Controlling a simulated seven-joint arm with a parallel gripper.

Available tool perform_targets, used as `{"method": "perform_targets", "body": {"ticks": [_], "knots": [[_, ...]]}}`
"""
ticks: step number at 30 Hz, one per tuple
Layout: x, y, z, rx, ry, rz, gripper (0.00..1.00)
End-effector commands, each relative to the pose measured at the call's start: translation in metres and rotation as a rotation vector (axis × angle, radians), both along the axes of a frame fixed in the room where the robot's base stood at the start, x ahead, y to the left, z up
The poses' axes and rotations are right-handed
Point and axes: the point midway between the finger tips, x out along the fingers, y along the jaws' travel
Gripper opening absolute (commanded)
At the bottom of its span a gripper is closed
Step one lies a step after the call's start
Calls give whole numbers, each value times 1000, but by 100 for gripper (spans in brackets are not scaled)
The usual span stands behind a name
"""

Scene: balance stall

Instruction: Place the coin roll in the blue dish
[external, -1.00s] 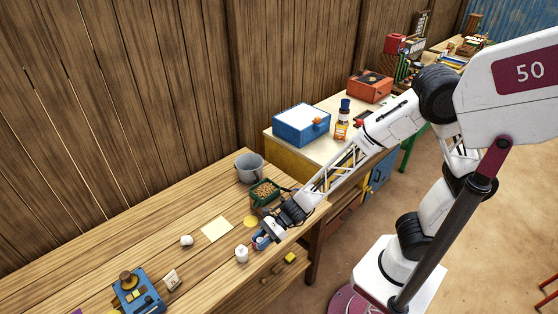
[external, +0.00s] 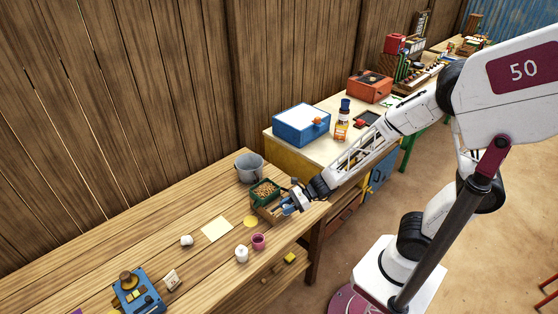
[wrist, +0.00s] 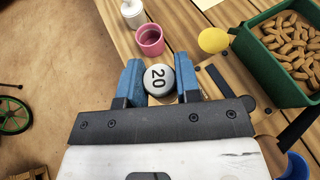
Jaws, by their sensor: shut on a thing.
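In the external view my gripper (external: 288,207) is over the right end of the wooden bench, beside the green tray. A blue round rim at the lower right of the wrist view, probably the blue dish (wrist: 296,166), is cut off by the frame edge. I cannot make the dish out apart from my fingers in the external view.
A green tray of peanuts (external: 265,189) stands beside my gripper, with a grey bucket (external: 250,167) behind. A pink cup (external: 258,241), a white bottle (external: 241,254) and a yellow disc (external: 250,221) are to the left. The bench's right edge is close.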

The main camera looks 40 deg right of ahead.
Motion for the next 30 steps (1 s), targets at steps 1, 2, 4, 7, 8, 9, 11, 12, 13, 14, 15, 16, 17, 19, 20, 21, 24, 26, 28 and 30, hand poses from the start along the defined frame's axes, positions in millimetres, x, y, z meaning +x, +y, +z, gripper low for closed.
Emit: {"method": "perform_targets", "body": {"ticks": [1, 2, 4, 7, 8, 9, 11, 12, 13, 14, 15, 16, 17, 19, 20, 21, 24, 26, 28, 30], "knots": [[1, -10, 1, 1, -1, -16, 0], [2, -16, 1, 0, -2, -24, 0], [1, -28, 1, 0, -1, -42, 0], [1, -46, 1, 0, -1, -67, 0], [1, -51, 1, 0, -1, -74, 0], [1, -58, 1, 1, -1, -85, 0], [0, -68, 0, 1, -1, -100, 0], [-1, -75, 0, 1, -1, -110, 0], [-2, -80, 0, 1, -1, -119, 0], [-2, -84, 0, 1, -2, -125, 0], [-3, -91, 0, 1, -1, -136, 0], [-4, -96, 0, 0, -1, -144, 0], [-5, -101, 0, 1, 0, -151, 0], [-7, -112, -1, 0, 0, -169, 0], [-8, -117, -1, 1, 0, -177, 0], [-9, -123, -1, 1, 0, -187, 0], [-13, -139, -2, 1, 0, -214, 0], [-16, -148, -2, 1, 1, -229, 0], [-19, -157, -2, 2, 1, -246, 0], [-22, -167, -3, 2, 1, -263, 0]]}}
